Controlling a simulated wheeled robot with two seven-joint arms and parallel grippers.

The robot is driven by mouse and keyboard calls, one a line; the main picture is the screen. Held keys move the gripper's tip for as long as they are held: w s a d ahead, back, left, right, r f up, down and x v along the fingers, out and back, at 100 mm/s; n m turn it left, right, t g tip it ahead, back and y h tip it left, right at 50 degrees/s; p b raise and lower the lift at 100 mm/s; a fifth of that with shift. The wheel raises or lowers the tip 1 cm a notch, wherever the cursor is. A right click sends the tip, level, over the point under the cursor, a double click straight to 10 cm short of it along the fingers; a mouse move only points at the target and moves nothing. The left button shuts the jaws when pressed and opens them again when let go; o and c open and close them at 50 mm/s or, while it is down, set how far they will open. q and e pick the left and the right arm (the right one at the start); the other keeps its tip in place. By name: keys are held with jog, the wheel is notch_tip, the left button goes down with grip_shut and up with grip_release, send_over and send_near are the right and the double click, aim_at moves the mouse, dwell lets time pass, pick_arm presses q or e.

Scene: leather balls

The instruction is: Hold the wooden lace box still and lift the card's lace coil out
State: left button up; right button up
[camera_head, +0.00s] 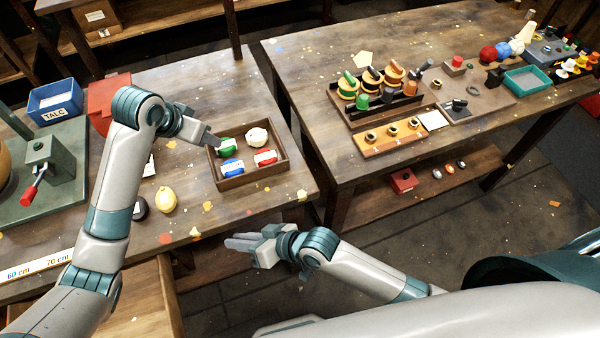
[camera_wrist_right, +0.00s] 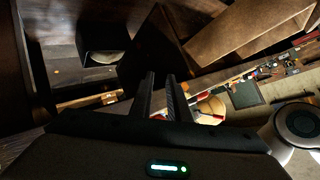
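The wooden lace box (camera_head: 256,177) sits open on the left table near its right end. It holds a green coil (camera_head: 227,146), a white coil (camera_head: 257,137), a blue coil (camera_head: 232,168) and a red coil (camera_head: 265,157). My left gripper (camera_head: 212,141) is at the box's back left corner; whether it touches the wall or is open cannot be told. My right gripper (camera_head: 232,243) is low in front of the table edge, away from the box. In the right wrist view its two fingers (camera_wrist_right: 162,98) are apart and empty. A white card (camera_head: 150,166) is partly hidden behind my left arm; its marking is unreadable.
A yellow item (camera_head: 166,199) and a dark one (camera_head: 140,208) lie left of the box. A blue TALC bin (camera_head: 55,101), a red box (camera_head: 104,98) and a green press (camera_head: 38,165) stand further left. A gap separates the right table (camera_head: 310,60), which holds several racks.

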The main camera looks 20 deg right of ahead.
aim_at(278, 137)
notch_tip(278, 137, up, 7)
jog(key=a+y, duration=0.1)
jog(key=a, duration=0.2)
jog(key=w+d+r+t+h, duration=0.1)
jog(key=w+d+t, duration=0.1)
jog(key=d, duration=0.1)
jog(key=w+d+r+m+t+h, duration=0.1)
jog(key=w+d+r+t, duration=0.1)
jog(key=d, duration=0.1)
jog(key=w+d+r+t+h, duration=0.2)
jog(key=d, duration=0.1)
jog(key=shift+r+m, duration=0.15)
jog(key=shift+m, duration=0.15)
jog(key=d+h, duration=0.1)
jog(key=d, duration=0.3)
jog(key=d+m+t+h, duration=0.1)
jog(key=d+h, duration=0.1)
jog(key=d, duration=0.2)
jog(key=w+d+r+t+h, duration=0.1)
jog(key=d+h, duration=0.1)
jog(key=d, duration=0.1)
jog(key=shift+d+m, duration=0.4)
jog(key=x, duration=1.7)
jog(key=shift+w+d, duration=0.2)
jog(key=shift+w, duration=0.05)
jog(key=shift+c, duration=0.6)
grip_shut()
